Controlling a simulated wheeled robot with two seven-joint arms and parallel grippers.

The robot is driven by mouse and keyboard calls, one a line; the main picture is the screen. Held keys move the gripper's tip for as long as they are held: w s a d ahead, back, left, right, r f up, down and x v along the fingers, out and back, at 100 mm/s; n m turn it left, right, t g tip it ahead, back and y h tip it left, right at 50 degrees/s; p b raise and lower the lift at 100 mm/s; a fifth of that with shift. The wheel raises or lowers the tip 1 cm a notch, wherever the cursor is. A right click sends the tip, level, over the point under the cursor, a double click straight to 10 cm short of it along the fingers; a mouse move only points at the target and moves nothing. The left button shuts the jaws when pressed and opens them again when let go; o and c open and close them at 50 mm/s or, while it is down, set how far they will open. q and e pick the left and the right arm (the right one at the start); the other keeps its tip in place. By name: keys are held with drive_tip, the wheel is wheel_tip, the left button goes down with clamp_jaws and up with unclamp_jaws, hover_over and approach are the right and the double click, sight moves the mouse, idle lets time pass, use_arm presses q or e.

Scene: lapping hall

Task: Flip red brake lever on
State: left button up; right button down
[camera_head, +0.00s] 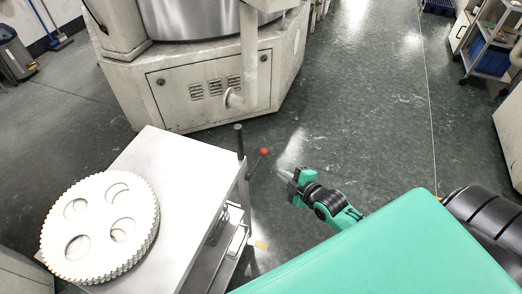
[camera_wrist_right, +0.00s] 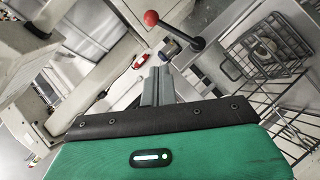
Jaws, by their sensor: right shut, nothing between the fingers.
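The red brake lever (camera_head: 264,152) is a dark rod with a red ball end, beside a dark post at the right edge of a grey cart (camera_head: 190,160). In the right wrist view the lever (camera_wrist_right: 151,18) shows above the fingertips, its rod running down right to a dark pivot. My right gripper (camera_head: 284,175) is shut and empty, a little right of and below the red ball in the head view. In the right wrist view its closed fingers (camera_wrist_right: 157,86) point toward the lever, apparently apart from it. My left gripper is out of view.
A white toothed disc stack (camera_head: 100,268) with round holes sits on the cart top. A large machine (camera_head: 205,95) stands behind. Floor right of the cart is open.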

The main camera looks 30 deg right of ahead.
drive_tip(key=p, duration=0.1)
approach(258, 163)
drive_tip(key=shift+w+r, duration=1.3)
drive_tip(key=shift+w, duration=0.95)
drive_tip(key=shift+w+d+f, duration=0.3)
drive_tip(key=shift+w+f, duration=0.35)
drive_tip(key=shift+w, duration=0.2)
drive_tip(key=shift+w+d+f, duration=0.3)
drive_tip(key=shift+w+f, duration=0.35)
drive_tip(key=shift+w, duration=0.15)
